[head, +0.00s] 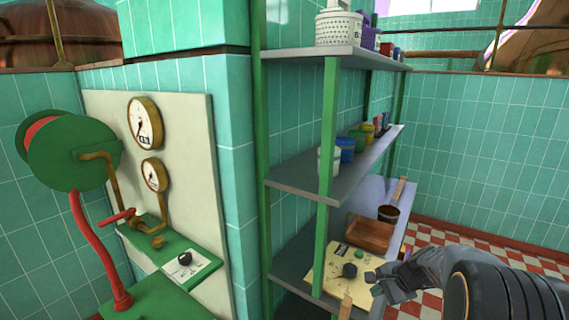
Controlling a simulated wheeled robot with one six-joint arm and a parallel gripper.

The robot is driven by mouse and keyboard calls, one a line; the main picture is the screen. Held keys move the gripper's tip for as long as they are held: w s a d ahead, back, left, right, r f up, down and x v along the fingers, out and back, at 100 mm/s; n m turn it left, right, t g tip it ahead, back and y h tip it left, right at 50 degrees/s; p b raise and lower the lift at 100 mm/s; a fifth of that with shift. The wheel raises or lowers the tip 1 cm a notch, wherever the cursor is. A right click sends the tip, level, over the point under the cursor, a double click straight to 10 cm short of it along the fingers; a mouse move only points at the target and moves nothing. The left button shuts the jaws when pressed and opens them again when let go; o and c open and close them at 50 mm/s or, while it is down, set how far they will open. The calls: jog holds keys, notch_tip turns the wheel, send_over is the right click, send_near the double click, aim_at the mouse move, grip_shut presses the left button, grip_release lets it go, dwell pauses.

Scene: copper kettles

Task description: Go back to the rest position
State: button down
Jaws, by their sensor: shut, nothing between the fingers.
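My gripper (376,281) is in the head view at the lower right, at the end of my dark grey arm. It points left, toward the low shelf of a green-framed rack (324,150). It is shut and holds nothing. Its fingertips appear close to a cream panel (325,268) with a black knob (349,270) on it. I cannot tell whether they touch it.
A gauge panel (160,130) and green machine (75,155) stand left. Checkered floor (470,262) lies open at right.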

jog(key=s+a+r+n+h, duration=0.2)
jog(key=s+a+r+n, duration=0.1)
jog(key=s+a+n, duration=0.2)
jog(key=s+a+r+n+h, duration=0.3)
jog(key=s+n, duration=0.6)
jog(key=s, duration=0.4)
jog(key=shift+s+a+r+g, duration=0.4)
jog(key=shift+a+r, duration=0.4)
jog(key=shift+a, duration=0.05)
